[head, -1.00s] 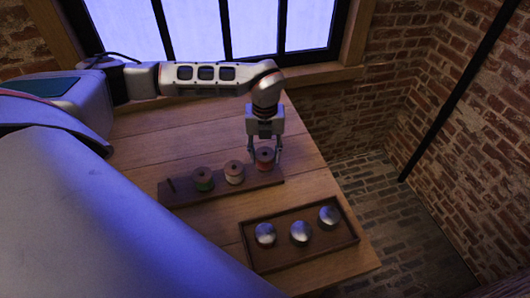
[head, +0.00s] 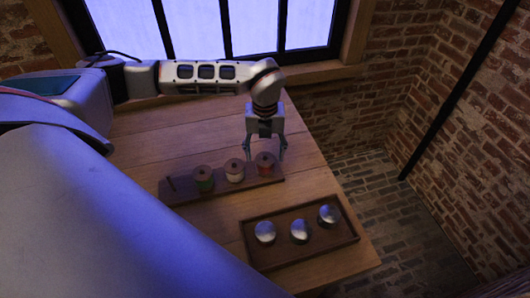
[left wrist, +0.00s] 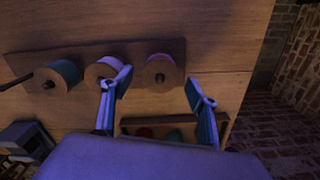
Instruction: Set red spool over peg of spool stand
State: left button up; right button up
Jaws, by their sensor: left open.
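The red spool (head: 265,164) sits upright at the right end of the dark wooden spool stand (head: 219,187). My right gripper is not in view.
A dark wooden tray (head: 252,261) with three silver-topped round jars (head: 300,231) stands at the front right of the table. Bare tabletop (head: 170,142) lies behind the stand. The table's right edge drops to a brick floor, and a window is at the back.

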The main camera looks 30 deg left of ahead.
pick_arm(q)
notch_tip(320, 180, up, 12)
dwell(0.6)
